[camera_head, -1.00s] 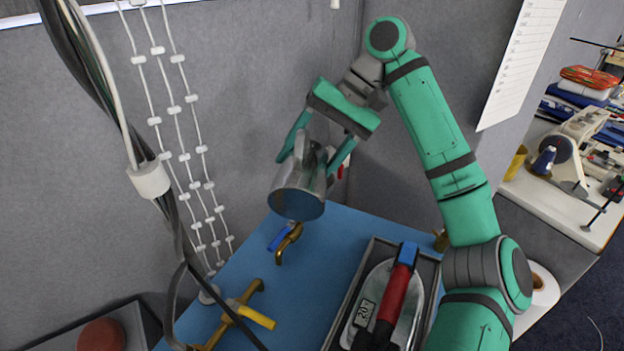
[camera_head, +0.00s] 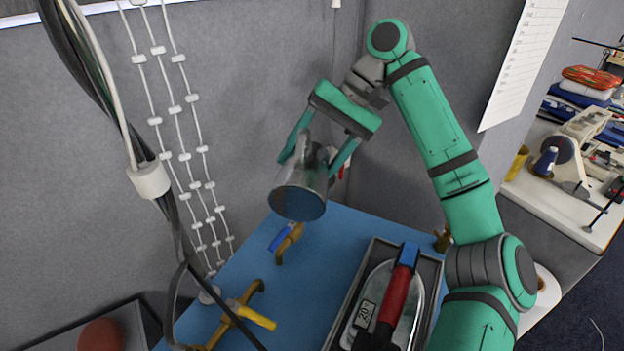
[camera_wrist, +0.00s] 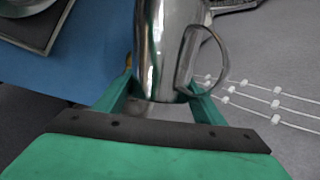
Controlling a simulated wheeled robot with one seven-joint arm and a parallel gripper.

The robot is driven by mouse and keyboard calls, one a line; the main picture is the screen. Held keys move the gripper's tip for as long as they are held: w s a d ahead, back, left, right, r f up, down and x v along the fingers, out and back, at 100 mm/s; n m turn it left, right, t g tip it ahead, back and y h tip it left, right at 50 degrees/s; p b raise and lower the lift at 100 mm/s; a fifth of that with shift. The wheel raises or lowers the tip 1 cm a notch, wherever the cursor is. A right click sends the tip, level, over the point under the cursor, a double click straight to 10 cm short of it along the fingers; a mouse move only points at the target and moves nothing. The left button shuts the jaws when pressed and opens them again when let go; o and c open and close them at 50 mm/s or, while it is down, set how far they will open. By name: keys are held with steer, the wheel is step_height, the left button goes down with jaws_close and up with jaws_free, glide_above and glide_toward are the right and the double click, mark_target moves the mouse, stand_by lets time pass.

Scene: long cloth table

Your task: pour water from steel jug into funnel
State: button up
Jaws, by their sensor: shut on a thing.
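The steel jug (camera_head: 299,187) is a shiny metal cylinder held tilted in the air above the far end of the blue table. A dark round end of it faces down toward the camera; I cannot tell if this is mouth or base. My gripper (camera_head: 308,163) is shut on the jug, with a green finger on each side. In the wrist view the jug (camera_wrist: 165,45) lies between the fingers, with its loop handle (camera_wrist: 222,60) on the right. I cannot make out a funnel or any water in either view.
Brass taps with a blue lever (camera_head: 280,238) and a yellow lever (camera_head: 255,317) stand on the blue tabletop (camera_head: 335,232). A grey tray (camera_head: 345,300) holds a metal device with a red handle (camera_head: 394,295). Cables (camera_head: 100,80) hang at left, before grey partition walls.

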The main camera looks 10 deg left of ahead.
steer(key=shift+w, duration=0.15)
steer(key=shift+a+f, duration=0.1)
steer(key=shift+f, duration=0.05)
stand_by(0.4)
steer(key=shift+w+f+g, duration=0.15)
steer(key=shift+f+g, duration=0.05)
steer(key=shift+g, duration=0.2)
stand_by(0.4)
